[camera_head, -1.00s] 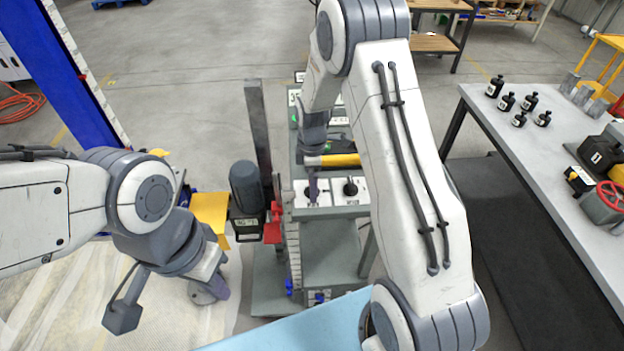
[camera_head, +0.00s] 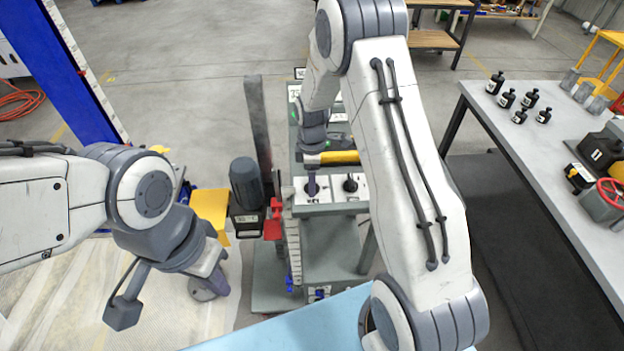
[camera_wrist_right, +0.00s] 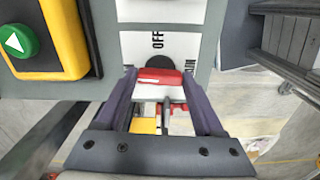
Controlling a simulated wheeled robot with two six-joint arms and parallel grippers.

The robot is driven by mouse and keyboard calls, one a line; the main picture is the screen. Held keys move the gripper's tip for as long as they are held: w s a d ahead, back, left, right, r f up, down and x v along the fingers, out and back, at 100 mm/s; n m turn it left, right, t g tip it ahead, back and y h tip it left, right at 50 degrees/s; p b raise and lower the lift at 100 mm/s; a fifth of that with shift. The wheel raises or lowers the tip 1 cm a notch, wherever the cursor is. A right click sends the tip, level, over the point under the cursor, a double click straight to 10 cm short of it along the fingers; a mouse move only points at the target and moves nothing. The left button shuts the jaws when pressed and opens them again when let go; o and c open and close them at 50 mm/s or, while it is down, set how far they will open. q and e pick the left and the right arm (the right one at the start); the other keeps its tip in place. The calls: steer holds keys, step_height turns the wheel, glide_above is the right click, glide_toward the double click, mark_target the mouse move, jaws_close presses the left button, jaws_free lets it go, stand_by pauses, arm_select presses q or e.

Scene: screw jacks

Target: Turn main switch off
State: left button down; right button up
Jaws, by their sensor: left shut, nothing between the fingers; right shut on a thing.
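The main switch is a red handle (camera_wrist_right: 160,76) on a white plate in the right wrist view. The plate (camera_wrist_right: 187,45) reads "OFF" above the handle, and another label at its right is partly hidden. My right gripper (camera_wrist_right: 163,82) is shut on the red handle, with a purple finger at each side. In the head view my right gripper (camera_head: 312,186) reaches down to the left white plate of the panel, hiding most of the switch. My left gripper (camera_head: 210,287) is shut and empty, low at the left, well apart from the panel.
A second dark knob (camera_head: 350,185) sits on the panel just right of the switch. A yellow box with a green button (camera_wrist_right: 20,42) is close to my right gripper. A grey motor (camera_head: 246,186) stands left of the panel. A table (camera_head: 535,165) with bottles is at the right.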

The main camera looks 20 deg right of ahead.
steer(key=m+b, duration=0.1)
steer(key=m, duration=0.3)
steer(key=m+b, duration=0.1)
steer(key=m, duration=0.3)
steer(key=shift+m, duration=0.3)
steer(key=m, duration=0.4)
steer(key=shift+w+m, duration=0.1)
steer(key=shift+m, duration=0.2)
steer(key=shift+r+m+b, duration=0.1)
steer(key=shift+m+b, duration=0.4)
steer(key=shift+m, duration=1.5)
steer(key=o, duration=1.4)
step_height(320, 180, up, 10)
steer(key=shift+r+b, duration=0.25)
steer(key=shift+b, duration=0.95)
